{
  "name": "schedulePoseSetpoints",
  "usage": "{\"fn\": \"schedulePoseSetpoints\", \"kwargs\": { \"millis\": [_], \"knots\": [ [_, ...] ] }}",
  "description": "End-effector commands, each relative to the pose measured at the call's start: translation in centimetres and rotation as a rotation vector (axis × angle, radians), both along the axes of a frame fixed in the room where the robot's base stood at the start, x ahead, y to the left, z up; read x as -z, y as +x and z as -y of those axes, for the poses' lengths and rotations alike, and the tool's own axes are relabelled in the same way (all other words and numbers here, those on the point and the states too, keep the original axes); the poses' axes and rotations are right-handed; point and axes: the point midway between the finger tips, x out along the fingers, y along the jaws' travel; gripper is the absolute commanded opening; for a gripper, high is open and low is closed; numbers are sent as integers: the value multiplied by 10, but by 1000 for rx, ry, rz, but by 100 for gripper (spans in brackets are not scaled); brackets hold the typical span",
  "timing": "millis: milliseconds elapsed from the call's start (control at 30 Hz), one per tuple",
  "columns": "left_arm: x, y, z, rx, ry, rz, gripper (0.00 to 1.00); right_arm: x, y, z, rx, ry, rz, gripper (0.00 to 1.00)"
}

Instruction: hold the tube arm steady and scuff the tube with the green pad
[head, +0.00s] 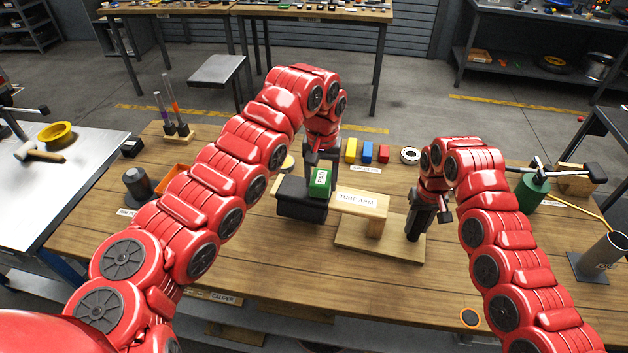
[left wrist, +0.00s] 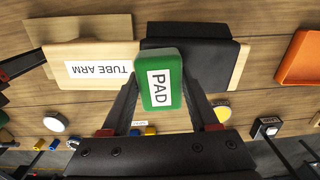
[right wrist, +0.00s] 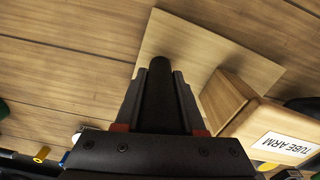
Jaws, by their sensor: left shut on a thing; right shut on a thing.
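The tube arm (head: 361,203) is a pale wooden arm on a flat wooden base (head: 350,240), with a black tube (head: 300,200) over its left end. My left gripper (head: 320,166) is shut on the green pad (head: 320,183), labelled PAD. The pad (left wrist: 160,82) is at the tube's edge beside the wooden part; I cannot tell whether it touches the tube. My right gripper (head: 424,208) is shut on a dark upright post (right wrist: 160,90) at the right of the base. The fingers hide part of the post.
Yellow, blue and red blocks (head: 367,154) and a white ring (head: 410,155) lie behind the arm. An orange tray (head: 174,180) and dark weight-like object (head: 138,186) stand left. A green container (head: 530,194) and grey tube stand (head: 603,256) are right. The front table middle is clear.

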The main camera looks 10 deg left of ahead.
Motion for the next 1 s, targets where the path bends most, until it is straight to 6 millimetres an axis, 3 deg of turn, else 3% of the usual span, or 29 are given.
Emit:
{"fn": "schedulePoseSetpoints", "kwargs": {
  "millis": [33,600,1000],
  "knots": [
    [-12,1,0,1,0,8,0,0,0,-1,-1,2,0,0],
    [-62,1,-2,-2,5,6,0,0,0,0,0,1,0,0],
    [-70,1,-1,-2,1,3,0,0,0,0,0,1,0,0]
  ]
}}
